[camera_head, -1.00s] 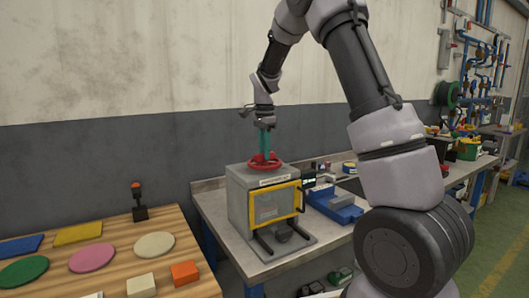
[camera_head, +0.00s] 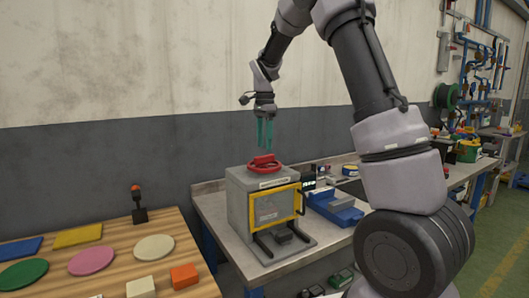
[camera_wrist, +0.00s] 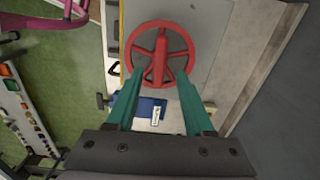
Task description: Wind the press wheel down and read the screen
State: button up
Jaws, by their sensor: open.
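The red press wheel (camera_head: 264,164) lies flat on top of the grey press (camera_head: 240,207), which has a yellow-framed front window (camera_head: 273,205). My gripper (camera_head: 265,148) is above the wheel, pointing down, with its green fingers apart and empty. In the wrist view the spoked wheel (camera_wrist: 160,55) with its raised red bar shows beyond the open fingertips (camera_wrist: 158,82). A small dark screen (camera_head: 308,179) with greenish marks stands just right of the press; its reading is too small to make out.
The press stands on a grey bench (camera_head: 215,208) against the wall. A blue vise-like block (camera_head: 336,206) sits right of it. A wooden table (camera_head: 120,265) at the left holds coloured discs, blocks and a red-topped black post (camera_head: 138,204). The air above the wheel is free.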

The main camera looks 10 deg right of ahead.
notch_tip(320, 180, up, 6)
jog(key=shift+r, duration=0.15)
dwell(0.3)
jog(key=s+d+r+n+t+y, duration=0.1)
jog(key=s+d+r+n+t, duration=0.2)
jog(key=s, duration=0.5)
jog(key=s+d+r+n+t+y, duration=0.15)
jog(key=s+r, duration=0.25)
jog(key=s, duration=0.5)
jog(key=s+f+n+t, duration=0.1)
jog(key=s+n, duration=0.1)
jog(key=s, duration=0.4)
jog(key=s+d+f+n+t, duration=0.1)
jog(key=s+f+n, duration=0.1)
jog(key=s, duration=0.5)
jog(key=shift+d+n+t, duration=0.15)
jog(key=shift+n+t, duration=0.2)
jog(key=shift+n, duration=0.3)
jog(key=shift+r+h, duration=0.1)
jog(key=shift+h, duration=0.15)
